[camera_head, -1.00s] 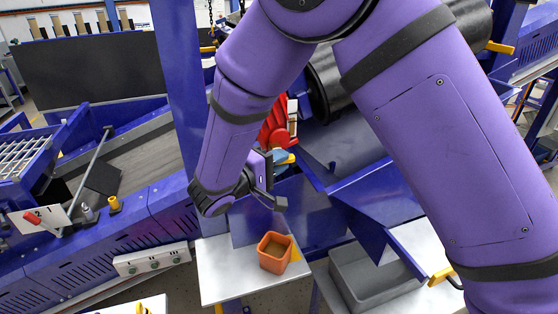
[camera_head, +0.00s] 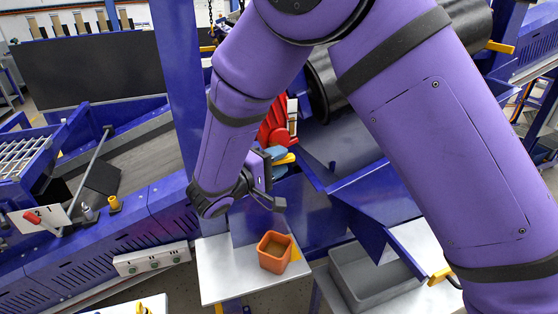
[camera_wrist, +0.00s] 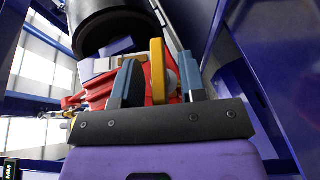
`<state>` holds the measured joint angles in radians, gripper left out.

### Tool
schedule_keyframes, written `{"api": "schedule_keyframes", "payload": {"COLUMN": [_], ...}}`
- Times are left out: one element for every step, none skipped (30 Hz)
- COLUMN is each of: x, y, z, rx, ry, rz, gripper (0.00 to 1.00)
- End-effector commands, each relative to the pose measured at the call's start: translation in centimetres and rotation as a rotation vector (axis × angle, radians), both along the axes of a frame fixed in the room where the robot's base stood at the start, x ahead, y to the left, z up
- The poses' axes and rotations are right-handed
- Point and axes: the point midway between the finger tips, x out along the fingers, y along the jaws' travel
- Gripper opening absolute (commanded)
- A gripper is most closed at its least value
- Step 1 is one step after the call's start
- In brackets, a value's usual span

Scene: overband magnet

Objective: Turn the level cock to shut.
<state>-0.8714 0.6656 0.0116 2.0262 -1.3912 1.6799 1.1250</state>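The level cock's yellow lever (camera_wrist: 158,62) stands upright in the wrist view, in front of a red body (camera_wrist: 104,88). My gripper (camera_wrist: 153,78) has its two blue-grey fingers apart, one on each side of the lever. The lever is close to the right finger, with a clear gap to the left one; whether it touches the right finger I cannot tell. In the head view the yellow lever (camera_head: 286,159) shows between the fingers of my gripper (camera_head: 280,162), partly hidden by them. The red body (camera_head: 279,125) is behind, partly covered by my arm.
An orange pot (camera_head: 275,252) stands on a pale table (camera_head: 222,275) below my gripper. A grey bin (camera_head: 365,280) is to its right. A blue post (camera_head: 180,80) rises left of my arm. A black drum (camera_wrist: 110,22) hangs above the red body in the wrist view.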

Motion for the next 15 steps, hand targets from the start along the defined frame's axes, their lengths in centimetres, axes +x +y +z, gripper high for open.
{"api": "schedule_keyframes", "payload": {"x": [-0.3,-0.5,-0.9,-1.2,-1.5,-2.0,-2.4,-2.8,-3.2,-3.6,-3.9,-4.3,-4.7,-5.0,-5.3], "y": [0.4,0.7,1.2,1.6,2.0,2.6,3.1,3.6,4.1,4.6,5.0,5.5,5.9,6.3,6.7], "z": [0.0,0.0,0.0,-0.1,-0.1,-0.1,-0.1,-0.1,-0.1,-0.1,-0.1,-0.2,-0.2,-0.2,-0.2], "rx": [0.001,0.001,0.001,0.002,0.001,0.001,0.001,0.001,0.001,0.000,0.000,0.001,0.000,-0.001,0.000], "ry": [0.001,0.001,0.000,0.001,0.001,0.001,0.001,0.001,0.001,0.000,0.000,0.001,0.000,0.001,0.000], "rz": [0.003,0.004,0.005,0.005,0.004,0.005,0.005,0.005,0.005,0.005,0.004,0.004,0.004,0.004,0.002], "gripper": [0.38,0.38,0.38,0.38,0.38,0.38,0.38,0.38,0.38,0.38,0.38,0.38,0.38,0.38,0.38]}}
